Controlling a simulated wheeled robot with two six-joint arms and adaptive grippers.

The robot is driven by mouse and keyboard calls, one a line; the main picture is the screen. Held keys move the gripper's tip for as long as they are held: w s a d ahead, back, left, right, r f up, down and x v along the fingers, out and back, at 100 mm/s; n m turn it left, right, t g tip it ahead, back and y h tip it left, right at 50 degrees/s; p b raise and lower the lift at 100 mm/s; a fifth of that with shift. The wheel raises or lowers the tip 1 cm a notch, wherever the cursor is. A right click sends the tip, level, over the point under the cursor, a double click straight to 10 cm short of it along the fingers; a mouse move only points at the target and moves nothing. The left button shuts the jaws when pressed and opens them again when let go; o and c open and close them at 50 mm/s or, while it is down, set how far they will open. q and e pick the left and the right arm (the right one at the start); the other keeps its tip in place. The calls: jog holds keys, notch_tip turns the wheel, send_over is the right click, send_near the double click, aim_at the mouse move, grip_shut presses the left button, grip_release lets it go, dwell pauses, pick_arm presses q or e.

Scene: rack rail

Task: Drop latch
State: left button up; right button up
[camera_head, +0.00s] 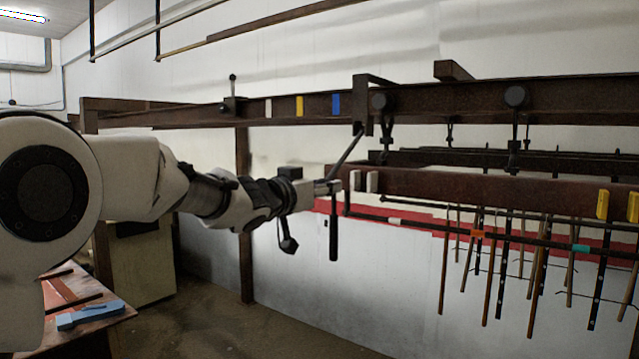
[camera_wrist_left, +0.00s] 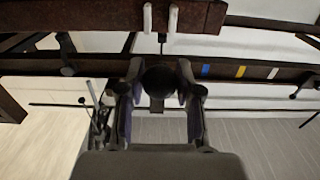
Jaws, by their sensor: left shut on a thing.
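The latch looks like a dark slanted lever (camera_head: 347,150) that runs down and left from a bracket (camera_head: 361,105) on the upper rail. My left gripper (camera_head: 328,186) is at its lower end, below the rail. A dark grip (camera_head: 333,230) hangs straight down at the fingers. In the left wrist view, a round dark knob (camera_wrist_left: 160,80) sits between the two fingers of the left gripper (camera_wrist_left: 161,72), which are shut on it. How the knob joins the lever is hidden. My right gripper is not in view.
The brown upper rail (camera_head: 430,105) has white, yellow and blue marks (camera_head: 336,103). A lower beam (camera_head: 480,188) hangs from trolleys to the right, with several rods below it. A bench with a blue tool (camera_head: 90,314) stands at lower left. The floor below the gripper is clear.

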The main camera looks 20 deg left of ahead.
pick_arm(q)
jog(key=w+f, duration=0.1)
jog(key=w+d+f, duration=0.1)
jog(key=f, duration=0.1)
jog(key=shift+w, duration=0.2)
jog(key=w+f, duration=0.2)
jog(key=shift+w+d+f, duration=0.15)
jog(key=shift+w+d, duration=0.15)
jog(key=shift+d, duration=0.05)
jog(key=shift+w+d+f+p, duration=0.1)
jog(key=shift+w+d+p, duration=0.05)
jog(key=shift+w+p, duration=0.2)
jog(key=shift+w+d+f+p, duration=0.2)
jog(key=shift+w+f+p, duration=0.15)
jog(key=shift+w, duration=0.2)
jog(key=shift+w+d+f+p, duration=0.2)
jog(key=shift+w+f+p, duration=0.1)
jog(key=shift+w, duration=0.25)
jog(key=p+x, duration=0.3)
jog(key=f+p+x, duration=0.1)
jog(key=p+x, duration=0.2)
jog(key=f+p+x, duration=0.1)
jog(key=p+x, duration=0.2)
jog(key=shift+p, duration=0.4)
jog(key=o, duration=1)
